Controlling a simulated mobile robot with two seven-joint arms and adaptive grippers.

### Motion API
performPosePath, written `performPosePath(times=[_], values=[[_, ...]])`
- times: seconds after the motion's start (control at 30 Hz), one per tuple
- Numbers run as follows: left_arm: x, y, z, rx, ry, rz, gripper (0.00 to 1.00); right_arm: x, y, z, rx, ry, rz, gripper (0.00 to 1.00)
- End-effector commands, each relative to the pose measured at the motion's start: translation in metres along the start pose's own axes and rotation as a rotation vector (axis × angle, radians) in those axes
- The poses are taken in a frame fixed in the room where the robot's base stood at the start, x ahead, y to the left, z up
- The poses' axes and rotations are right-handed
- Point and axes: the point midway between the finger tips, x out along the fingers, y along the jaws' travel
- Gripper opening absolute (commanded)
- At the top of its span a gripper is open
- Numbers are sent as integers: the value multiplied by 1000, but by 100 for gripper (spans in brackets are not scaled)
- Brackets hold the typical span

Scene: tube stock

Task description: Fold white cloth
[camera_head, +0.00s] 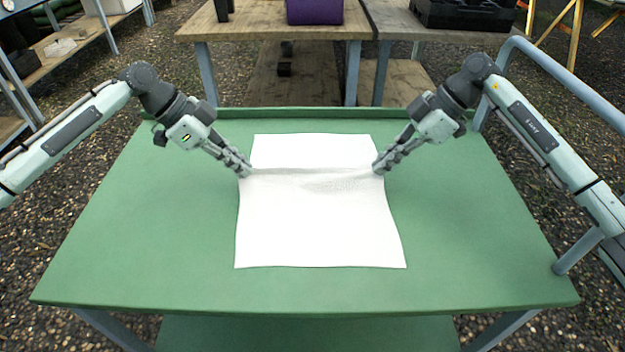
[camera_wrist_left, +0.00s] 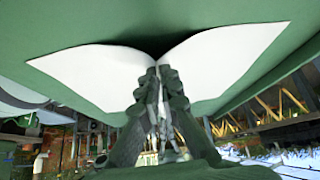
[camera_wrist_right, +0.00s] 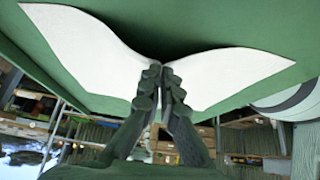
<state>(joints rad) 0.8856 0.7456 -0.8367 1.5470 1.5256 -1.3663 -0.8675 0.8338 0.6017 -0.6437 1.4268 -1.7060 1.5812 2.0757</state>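A white cloth (camera_head: 320,225) lies on the green table (camera_head: 460,240), spread out, with a raised ridge across it a little behind its middle. My left gripper (camera_head: 245,171) is at the left edge of the cloth, shut on it at one end of the ridge. My right gripper (camera_head: 380,169) is at the right edge, shut on the cloth at the other end. In the left wrist view the cloth (camera_wrist_left: 100,72) rises to the closed fingertips (camera_wrist_left: 158,68). In the right wrist view the cloth (camera_wrist_right: 225,72) is likewise pinched between the fingertips (camera_wrist_right: 162,68).
The green table top is clear around the cloth, with a low raised edge (camera_head: 300,114) at the back. A wooden bench (camera_head: 270,28) behind holds a purple box (camera_head: 315,11). A second bench carries a black case (camera_head: 465,13). A blue-grey rail (camera_head: 575,75) stands at the right.

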Motion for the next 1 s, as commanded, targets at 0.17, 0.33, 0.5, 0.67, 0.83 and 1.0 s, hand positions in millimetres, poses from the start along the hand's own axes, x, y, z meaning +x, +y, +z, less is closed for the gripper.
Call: performPosePath(times=[0.17,0.33,0.5,0.67,0.83,1.0], values=[[0,0,0,0,0,0,0,0,0,0,0,0,0,0],[-1,0,-2,2,-6,0,0,-1,0,-2,-2,-6,0,0],[-10,-1,-12,8,-89,-3,0,-10,1,-12,-8,-91,4,0],[-28,-2,-33,11,-268,-4,0,-28,1,-32,-12,-272,6,0],[-48,-3,-56,8,-500,-5,0,-48,0,-54,-9,-504,7,0],[-85,-3,-81,0,-600,-8,0,-86,0,-79,0,-605,10,0]])
